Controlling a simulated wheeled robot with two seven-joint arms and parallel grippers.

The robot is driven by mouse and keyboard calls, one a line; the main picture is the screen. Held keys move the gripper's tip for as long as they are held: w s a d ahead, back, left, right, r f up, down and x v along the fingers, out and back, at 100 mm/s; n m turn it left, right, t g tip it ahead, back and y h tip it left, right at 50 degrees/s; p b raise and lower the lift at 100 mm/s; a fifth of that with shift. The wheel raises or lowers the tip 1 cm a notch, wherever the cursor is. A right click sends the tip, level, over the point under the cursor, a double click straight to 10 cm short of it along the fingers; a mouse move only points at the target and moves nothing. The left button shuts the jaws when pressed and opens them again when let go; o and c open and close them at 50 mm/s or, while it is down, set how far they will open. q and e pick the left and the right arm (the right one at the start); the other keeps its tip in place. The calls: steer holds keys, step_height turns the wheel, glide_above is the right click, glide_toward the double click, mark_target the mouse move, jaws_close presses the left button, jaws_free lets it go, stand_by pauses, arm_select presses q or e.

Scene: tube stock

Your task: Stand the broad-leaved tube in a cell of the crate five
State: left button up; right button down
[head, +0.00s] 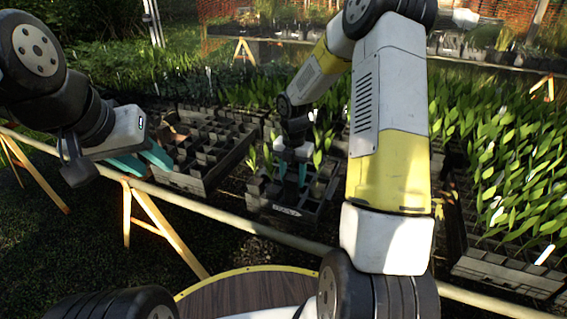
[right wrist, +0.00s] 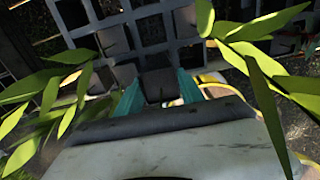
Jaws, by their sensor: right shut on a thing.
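My right gripper (head: 291,172) is low over the small crate (head: 262,203) at the centre of the head view, its teal fingers pointing down. In the right wrist view its fingers (right wrist: 158,92) are shut on a dark square tube (right wrist: 157,84), in front of the crate's open cells (right wrist: 118,40). Broad green leaves (right wrist: 258,60) rise at both sides; which stem belongs to the held tube I cannot tell. Whether its base is inside a cell is hidden. A white label (head: 287,210) on the crate's front is unreadable. My left gripper (head: 143,162) is open and empty at the left.
A larger crate (head: 190,182) with many empty cells stands to the left. A crate full of leafy plants (head: 500,270) stands at the right. A pale rail (head: 230,219) runs along the bench front. My right arm hides part of the bench.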

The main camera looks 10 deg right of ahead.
mark_target(292, 192)
steer(key=shift+f, duration=3.2)
steer(key=shift+f, duration=0.2)
steer(key=c, duration=0.7)
jaws_free()
steer(key=shift+o, duration=0.2)
step_height(292, 192, up, 8)
steer(key=shift+f, duration=0.2)
steer(key=shift+d, duration=0.1)
